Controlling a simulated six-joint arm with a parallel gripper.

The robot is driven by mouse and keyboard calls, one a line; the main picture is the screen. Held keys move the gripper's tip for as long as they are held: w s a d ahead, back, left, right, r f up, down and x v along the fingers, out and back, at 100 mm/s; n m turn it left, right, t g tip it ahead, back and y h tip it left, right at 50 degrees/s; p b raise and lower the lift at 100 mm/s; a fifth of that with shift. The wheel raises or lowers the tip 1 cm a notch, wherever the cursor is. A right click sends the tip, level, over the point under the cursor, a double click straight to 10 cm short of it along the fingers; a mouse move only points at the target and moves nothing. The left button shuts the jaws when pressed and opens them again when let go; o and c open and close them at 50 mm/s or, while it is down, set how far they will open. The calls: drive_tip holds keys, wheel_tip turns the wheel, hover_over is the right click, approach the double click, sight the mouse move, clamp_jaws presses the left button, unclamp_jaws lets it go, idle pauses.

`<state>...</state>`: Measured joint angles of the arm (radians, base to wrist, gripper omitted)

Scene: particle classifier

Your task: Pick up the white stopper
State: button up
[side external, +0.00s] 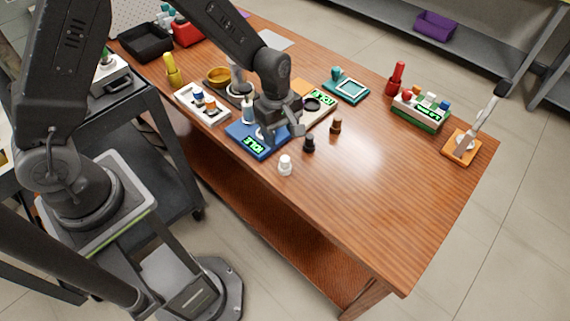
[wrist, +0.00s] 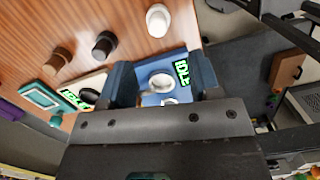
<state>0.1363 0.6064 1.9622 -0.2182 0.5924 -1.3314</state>
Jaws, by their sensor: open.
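The white stopper (side external: 285,165) stands on the wooden table near its front edge, just in front of the blue device. In the wrist view the white stopper (wrist: 158,20) is at the top centre, beyond my fingertips. My gripper (side external: 292,128) is open and empty, above the blue device (side external: 252,143), behind the white stopper. In the wrist view my gripper (wrist: 163,82) has its fingers apart, with a white round part of the blue device (wrist: 182,68) showing between them. The fingers do not touch the stopper.
A black stopper (side external: 309,143) and a brown stopper (side external: 336,126) stand right of the white one. A white tray (side external: 190,104) holding small jars is to the left, and a green device (side external: 420,112) stands further right. The table's front right is clear.

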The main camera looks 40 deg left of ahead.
sight(285, 158)
drive_tip(key=f, duration=0.3)
drive_tip(key=d+f, duration=0.1)
drive_tip(key=f, duration=0.5)
drive_tip(key=shift+d+f, duration=0.15)
drive_tip(key=shift+d, duration=0.05)
drive_tip(key=c, duration=1)
